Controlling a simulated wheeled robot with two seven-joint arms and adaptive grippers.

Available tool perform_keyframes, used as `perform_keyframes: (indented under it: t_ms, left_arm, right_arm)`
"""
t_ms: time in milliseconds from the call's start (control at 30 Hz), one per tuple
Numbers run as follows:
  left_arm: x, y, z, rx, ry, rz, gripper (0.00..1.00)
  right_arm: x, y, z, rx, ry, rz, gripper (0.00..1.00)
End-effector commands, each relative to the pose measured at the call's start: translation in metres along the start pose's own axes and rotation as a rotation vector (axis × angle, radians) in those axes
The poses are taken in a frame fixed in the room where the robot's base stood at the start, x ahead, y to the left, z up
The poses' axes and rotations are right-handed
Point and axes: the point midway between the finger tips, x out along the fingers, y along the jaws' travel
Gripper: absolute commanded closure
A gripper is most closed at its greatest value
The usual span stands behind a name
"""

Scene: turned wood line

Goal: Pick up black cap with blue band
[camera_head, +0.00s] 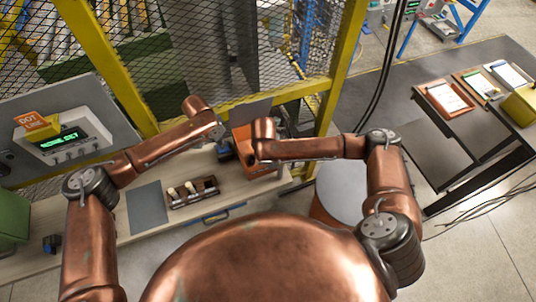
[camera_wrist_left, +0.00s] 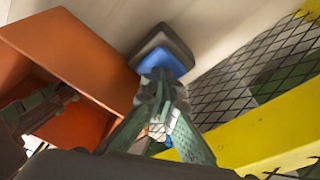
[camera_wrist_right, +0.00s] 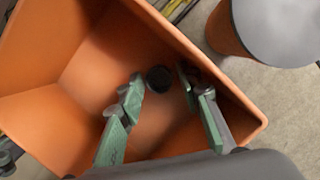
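A round black cap (camera_wrist_right: 158,78) lies inside the orange bin (camera_wrist_right: 75,65) in the right wrist view. I cannot make out a blue band on it. My right gripper (camera_wrist_right: 160,82) is open, its fingers reaching into the bin with tips on either side of the cap in the picture; contact is not clear. In the head view my right gripper (camera_head: 256,156) is over the bin. My left gripper (camera_wrist_left: 162,88) points at a black-and-blue piece (camera_wrist_left: 165,55) beside the bin. Its fingertips are close together and overlap the piece in view; whether they grip anything is unclear.
A small rack with pale pieces (camera_head: 193,192) and a grey mat (camera_head: 147,207) lie on the bench. Another dark-and-blue piece (camera_head: 52,243) lies at the left. A yellow-framed mesh fence (camera_head: 200,50) stands behind the bench. A round grey-topped drum (camera_head: 342,187) stands right of the bin.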

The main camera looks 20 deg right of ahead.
Motion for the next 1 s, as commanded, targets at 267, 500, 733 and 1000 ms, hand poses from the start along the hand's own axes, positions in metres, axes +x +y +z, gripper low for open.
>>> perform_keyframes:
  t_ms: [267,500,733,1000]
  left_arm:
    - [0.0,0.0,0.0,0.0,0.0,0.0,1.0]
    - [0.0,0.0,0.0,0.0,0.0,0.0,1.0]
    - [0.001,0.0,0.0,0.0,0.0,0.001,1.0]
    - [0.001,0.0,0.0,0.0,0.0,0.001,1.0]
  right_arm:
    - [0.003,0.001,0.0,-0.001,-0.001,0.001,0.68]
    - [0.003,0.0,0.0,0.0,-0.001,0.001,0.84]
    - [0.003,0.0,0.0,0.0,-0.001,0.001,0.88]
    - [-0.011,0.001,0.005,0.0,-0.003,0.004,0.88]
